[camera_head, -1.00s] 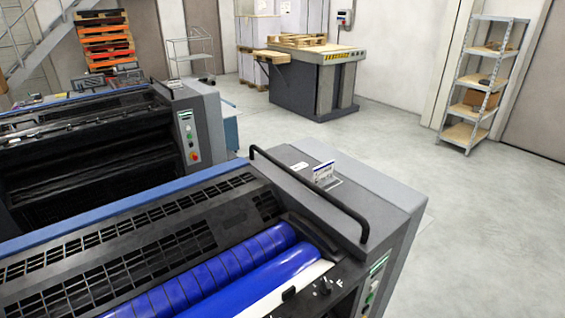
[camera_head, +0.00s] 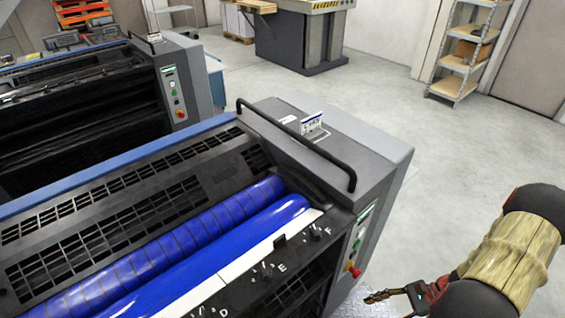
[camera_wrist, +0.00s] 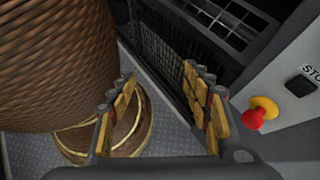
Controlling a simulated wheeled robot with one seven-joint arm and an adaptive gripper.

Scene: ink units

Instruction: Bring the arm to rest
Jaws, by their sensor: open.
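My arm shows at the lower right of the head view, with a tan sleeve and red and black joints. My gripper (camera_head: 376,297) is at its end, low beside the near press unit's right end. In the wrist view my gripper (camera_wrist: 160,78) has its two yellow-padded fingers spread apart, with nothing between them. The near press unit (camera_head: 385,150) has blue rollers (camera_head: 215,228) under its open top. Its dark grille (camera_wrist: 158,42) lies beyond my fingers in the wrist view.
A red stop button (camera_head: 353,270) is on the press end near my gripper; a red knob on yellow (camera_wrist: 256,117) is right of my fingers. A second press unit (camera_head: 185,65) stands behind. Shelves (camera_head: 466,50) stand far right. The grey floor (camera_head: 455,140) is clear.

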